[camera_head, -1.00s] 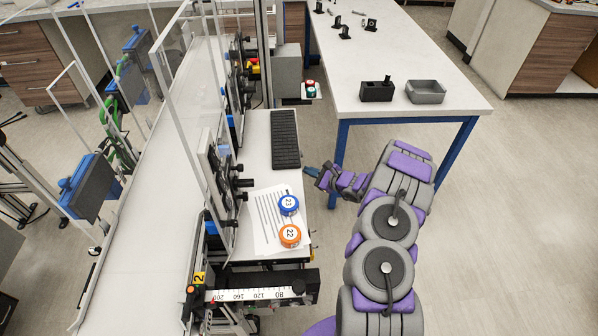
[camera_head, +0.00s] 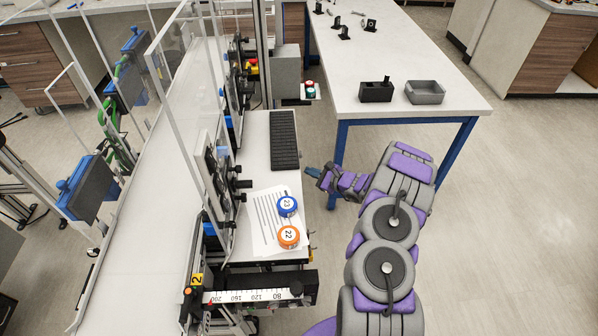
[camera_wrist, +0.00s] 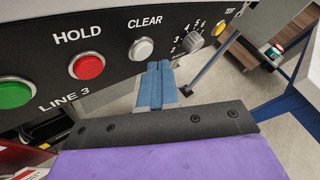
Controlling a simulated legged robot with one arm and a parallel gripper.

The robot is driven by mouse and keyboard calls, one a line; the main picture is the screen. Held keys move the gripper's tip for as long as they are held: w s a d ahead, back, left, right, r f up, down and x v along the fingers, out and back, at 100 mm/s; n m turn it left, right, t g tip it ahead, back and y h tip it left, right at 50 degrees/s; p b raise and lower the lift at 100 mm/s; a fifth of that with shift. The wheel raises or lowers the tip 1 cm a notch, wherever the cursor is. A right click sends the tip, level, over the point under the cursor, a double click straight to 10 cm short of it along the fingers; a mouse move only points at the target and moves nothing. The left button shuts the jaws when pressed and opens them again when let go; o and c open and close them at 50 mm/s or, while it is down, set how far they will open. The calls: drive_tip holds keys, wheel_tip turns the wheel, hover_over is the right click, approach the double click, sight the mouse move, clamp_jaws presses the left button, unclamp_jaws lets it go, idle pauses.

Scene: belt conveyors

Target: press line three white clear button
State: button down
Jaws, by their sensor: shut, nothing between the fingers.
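The wrist view shows a black control panel (camera_wrist: 110,80) marked LINE 3. The white CLEAR button (camera_wrist: 141,48) is right of the red HOLD button (camera_wrist: 87,65), with a green button (camera_wrist: 14,93) at the far left. My gripper (camera_wrist: 160,66), with blue fingers together and nothing between them, is just below and slightly right of the white button in that view. I cannot tell whether the tips touch the panel. In the head view my gripper (camera_head: 312,172) is beside the white side table, and the panel's face is not visible there.
A rotary knob (camera_wrist: 191,42) and a yellow button (camera_wrist: 219,26) are right of the white button. Open floor lies at right.

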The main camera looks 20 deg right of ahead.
idle(0.7)
drive_tip(key=shift+w+d, duration=0.1)
drive_tip(key=shift+w+a+b, duration=0.15)
drive_tip(key=shift+a+b, duration=0.5)
drive_tip(key=shift+a, duration=0.1)
idle(0.9)
drive_tip(key=shift+d, duration=0.1)
idle(0.4)
drive_tip(key=shift+s+d+r, duration=0.1)
drive_tip(key=shift+s+d, duration=0.2)
drive_tip(key=shift+d, duration=0.4)
drive_tip(key=shift+d, duration=0.1)
